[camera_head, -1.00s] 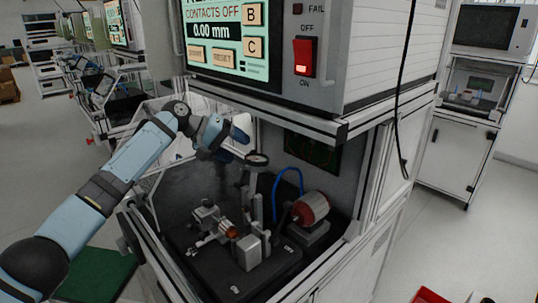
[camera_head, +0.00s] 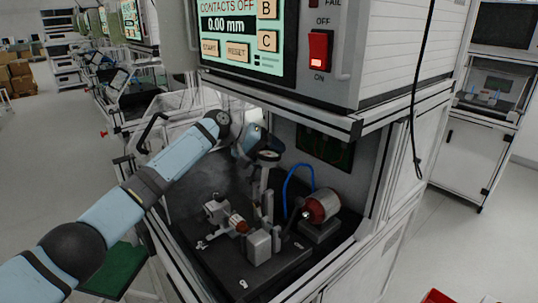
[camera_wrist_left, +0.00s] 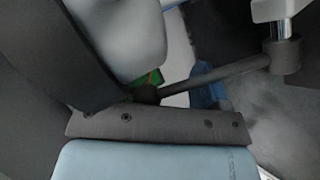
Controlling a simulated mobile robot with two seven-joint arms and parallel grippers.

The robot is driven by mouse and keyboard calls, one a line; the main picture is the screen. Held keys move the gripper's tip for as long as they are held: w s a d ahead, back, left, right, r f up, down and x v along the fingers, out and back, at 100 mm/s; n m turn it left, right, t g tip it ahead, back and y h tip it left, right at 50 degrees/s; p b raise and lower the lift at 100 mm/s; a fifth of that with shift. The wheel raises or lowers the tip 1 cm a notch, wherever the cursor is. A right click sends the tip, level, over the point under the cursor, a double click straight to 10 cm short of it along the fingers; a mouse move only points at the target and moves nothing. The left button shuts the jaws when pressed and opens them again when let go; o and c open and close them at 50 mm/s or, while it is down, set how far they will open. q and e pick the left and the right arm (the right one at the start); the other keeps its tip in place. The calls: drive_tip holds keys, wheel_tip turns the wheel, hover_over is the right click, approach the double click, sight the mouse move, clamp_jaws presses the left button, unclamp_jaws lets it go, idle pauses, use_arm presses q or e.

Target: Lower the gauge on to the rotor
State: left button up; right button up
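A reddish-brown rotor (camera_head: 238,222) appears to lie in the fixture below and to the left of the gauge. My left gripper (camera_head: 250,142) is at the gauge's upper left, close to the dial. Contact between them cannot be made out, and its fingers are hidden or too small to judge. The left wrist view shows mainly grey arm surfaces and a dark rod, without clear fingertips. My right gripper is in neither view.
A larger red cylinder (camera_head: 321,205) sits on a block at the right, with a blue hose (camera_head: 292,180) behind it. The control cabinet (camera_head: 385,50) overhangs the bench, its screen (camera_head: 240,40) reading 0.00 mm. The bench's metal frame surrounds the dark base plate (camera_head: 233,272).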

use_arm(q)
drive_tip(key=c, duration=1.1)
drive_tip(key=shift+p, duration=0.35)
drive_tip(key=shift+c, duration=0.3)
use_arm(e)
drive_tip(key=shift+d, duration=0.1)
use_arm(q)
drive_tip(key=shift+r+p, duration=0.15)
drive_tip(key=shift+p, duration=0.15)
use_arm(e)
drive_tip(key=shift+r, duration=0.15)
